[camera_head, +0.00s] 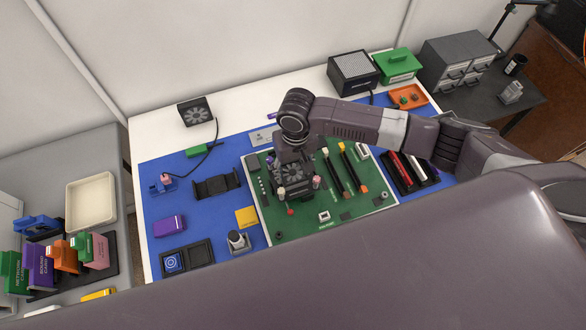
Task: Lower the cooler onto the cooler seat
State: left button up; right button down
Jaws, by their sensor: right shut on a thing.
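The cooler (291,173), a dark block with a round fan on its face, is over the left part of the green board (349,213). My right gripper (293,154) comes down from above and is shut on the cooler. The cooler and the gripper hide the cooler seat, and I cannot tell whether the cooler touches the board. Small pink and pale posts (316,182) show close beside the cooler. My left gripper is not in view.
The board lies on a blue mat (216,219) on a white table. Two long sticks (350,168) stand in slots right of the cooler. A black holder (216,185) and a purple box (170,226) lie to the left. A rack (405,172) stands to the right.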

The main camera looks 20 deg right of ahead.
jog(key=shift+f, duration=0.4)
jog(key=c, duration=0.8)
grip_release()
notch_tip(320, 180, up, 5)
jog(key=p, duration=0.5)
jog(key=shift+d+r+p, duration=0.1)
jog(key=shift+p, duration=0.3)
jog(key=r, duration=1.2)
jog(key=shift+d, duration=0.2)
